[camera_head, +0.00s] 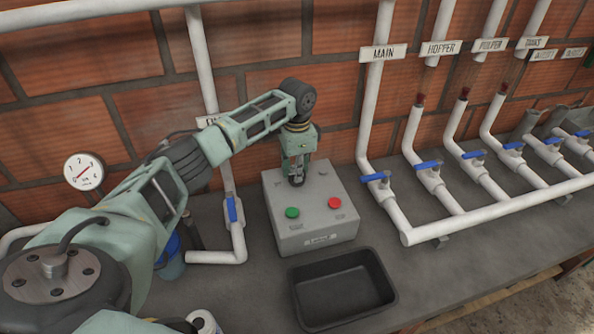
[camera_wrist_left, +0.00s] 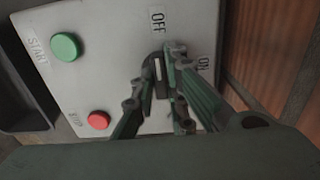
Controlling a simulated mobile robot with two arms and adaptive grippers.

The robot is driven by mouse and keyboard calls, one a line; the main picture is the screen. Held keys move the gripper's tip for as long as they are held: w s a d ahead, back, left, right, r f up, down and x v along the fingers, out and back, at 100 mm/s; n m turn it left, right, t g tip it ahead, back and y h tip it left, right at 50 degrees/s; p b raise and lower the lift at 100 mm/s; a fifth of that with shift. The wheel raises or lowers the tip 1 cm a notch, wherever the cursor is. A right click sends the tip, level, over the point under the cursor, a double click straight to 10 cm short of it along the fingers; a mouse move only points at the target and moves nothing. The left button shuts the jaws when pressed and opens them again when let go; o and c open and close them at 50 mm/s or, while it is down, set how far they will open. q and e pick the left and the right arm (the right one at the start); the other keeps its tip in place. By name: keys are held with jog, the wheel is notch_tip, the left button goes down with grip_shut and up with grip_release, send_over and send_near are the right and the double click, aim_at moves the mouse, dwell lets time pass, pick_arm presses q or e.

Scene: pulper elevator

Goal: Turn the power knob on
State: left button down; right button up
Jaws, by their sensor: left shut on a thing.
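The power knob (camera_wrist_left: 158,72) is a small dark knob on the grey control box (camera_head: 318,222). It lies between the OFF label (camera_wrist_left: 158,21) and the ON label (camera_wrist_left: 203,62) in the left wrist view. My left gripper (camera_wrist_left: 156,84) is shut on the knob, its fingers on either side of it. In the head view my left gripper (camera_head: 296,180) points down onto the back of the box and hides the knob. The box also has a green START button (camera_head: 292,212) and a red STOP button (camera_head: 334,203). My right gripper is not in view.
A black tray (camera_head: 340,290) sits in front of the box. White pipes with blue valve handles (camera_head: 375,177) stand to the right, and one blue-handled valve (camera_head: 232,209) is close on the left. A pressure gauge (camera_head: 84,171) is at far left. A brick wall is behind.

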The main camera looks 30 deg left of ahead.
pick_arm(q)
jog(key=shift+r, duration=0.1)
jog(key=shift+r+m+p, duration=0.1)
jog(key=shift+m+p, duration=1)
jog(key=shift+m, duration=0.4)
jog(key=m+p, duration=0.1)
jog(key=m, duration=0.3)
jog(key=shift+m, duration=0.3)
jog(key=m, duration=0.5)
jog(key=shift+p, duration=0.4)
jog(key=m, duration=0.5)
jog(key=shift+m, duration=0.3)
